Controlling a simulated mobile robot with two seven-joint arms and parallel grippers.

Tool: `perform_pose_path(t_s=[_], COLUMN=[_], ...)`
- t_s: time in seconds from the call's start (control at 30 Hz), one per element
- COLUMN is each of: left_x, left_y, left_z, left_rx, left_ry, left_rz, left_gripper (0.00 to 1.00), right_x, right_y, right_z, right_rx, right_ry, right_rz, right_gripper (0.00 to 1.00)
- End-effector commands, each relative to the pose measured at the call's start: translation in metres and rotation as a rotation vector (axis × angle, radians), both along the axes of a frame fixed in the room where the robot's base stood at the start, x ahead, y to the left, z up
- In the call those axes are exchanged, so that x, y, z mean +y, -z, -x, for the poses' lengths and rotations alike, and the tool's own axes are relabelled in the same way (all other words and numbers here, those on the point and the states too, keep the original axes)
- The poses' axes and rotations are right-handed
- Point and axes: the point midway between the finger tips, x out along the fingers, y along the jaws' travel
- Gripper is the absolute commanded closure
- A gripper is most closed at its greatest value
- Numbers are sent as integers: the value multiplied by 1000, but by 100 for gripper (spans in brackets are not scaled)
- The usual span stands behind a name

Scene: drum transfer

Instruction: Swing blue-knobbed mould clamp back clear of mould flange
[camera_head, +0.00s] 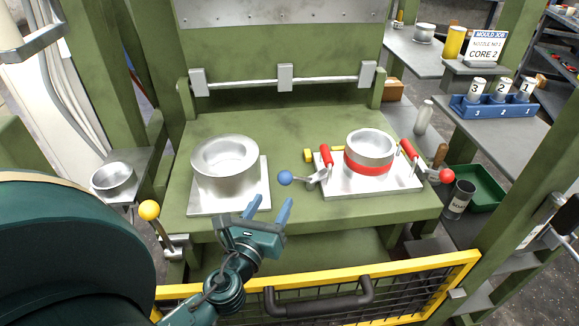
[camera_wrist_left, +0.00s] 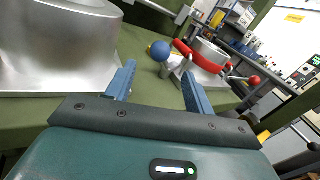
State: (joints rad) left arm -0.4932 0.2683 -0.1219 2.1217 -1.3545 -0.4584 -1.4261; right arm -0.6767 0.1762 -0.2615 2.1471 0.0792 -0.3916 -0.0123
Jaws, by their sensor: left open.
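The blue-knobbed clamp (camera_head: 311,180) sits at the left front edge of the right mould's plate, its blue knob (camera_head: 285,177) pointing left. The knob also shows in the left wrist view (camera_wrist_left: 160,51), beyond and between the fingers. The mould (camera_head: 370,153) is a silver ring with a red band on a square flange plate (camera_head: 375,192). A second clamp with a red knob (camera_head: 446,175) is at its right side. My left gripper (camera_head: 268,208) is open and empty, left of and in front of the blue knob, apart from it. My right gripper is not in view.
A silver cylinder (camera_head: 225,168) on a square plate stands left on the green table. A yellow-knobbed lever (camera_head: 149,210) is at the front left. A yellow-framed mesh gate with a black handle (camera_head: 318,300) runs along the front.

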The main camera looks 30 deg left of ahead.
Motion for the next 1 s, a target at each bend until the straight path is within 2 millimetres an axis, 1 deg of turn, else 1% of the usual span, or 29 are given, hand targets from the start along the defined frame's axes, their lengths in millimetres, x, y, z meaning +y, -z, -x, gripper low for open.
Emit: perform_pose_path(t_s=[0.03,0.3,0.4,0.5,0.7,0.97,1.0], left_x=[2,15,18,21,23,23,23], left_y=[-4,-3,-3,-2,-1,0,-1], left_z=[-11,-67,-83,-95,-106,-107,-107], left_rx=[-4,-4,-2,-2,0,0,-1], left_ry=[0,-1,0,0,0,1,0], left_rz=[-2,0,2,1,2,3,3], left_gripper=[47,47,47,47,47,47,50], right_x=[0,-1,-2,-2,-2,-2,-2], right_y=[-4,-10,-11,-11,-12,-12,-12], right_z=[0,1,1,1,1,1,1], right_rx=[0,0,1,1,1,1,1], right_ry=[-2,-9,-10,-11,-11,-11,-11], right_rz=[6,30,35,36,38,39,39], right_gripper=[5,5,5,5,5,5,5])
